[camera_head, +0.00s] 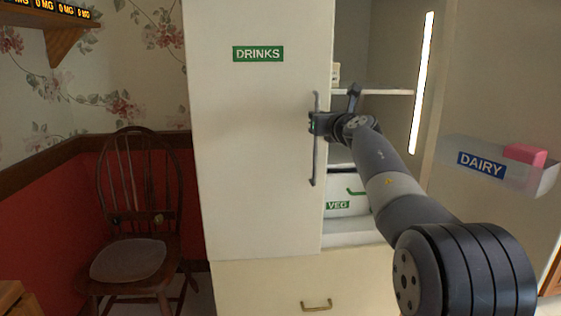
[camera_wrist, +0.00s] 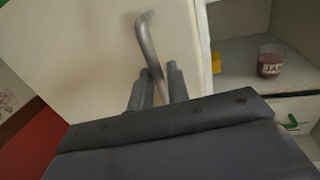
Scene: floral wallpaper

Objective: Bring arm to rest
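My gripper (camera_head: 318,123) is at the long metal handle (camera_head: 315,165) on the white fridge door marked DRINKS (camera_head: 225,130). In the wrist view the handle (camera_wrist: 147,42) runs down between my two fingers (camera_wrist: 158,84). The fingers stand apart, one on each side of the handle, and a narrow gap shows beside it. Contact with the handle is not clear. My arm reaches forward from the lower right.
The right fridge door stands open with a DAIRY bin (camera_head: 480,165) holding a pink block (camera_head: 525,154). Shelves, a VEG drawer (camera_head: 345,205) and a jam jar (camera_wrist: 270,60) show inside. A wooden chair (camera_head: 128,258) stands left.

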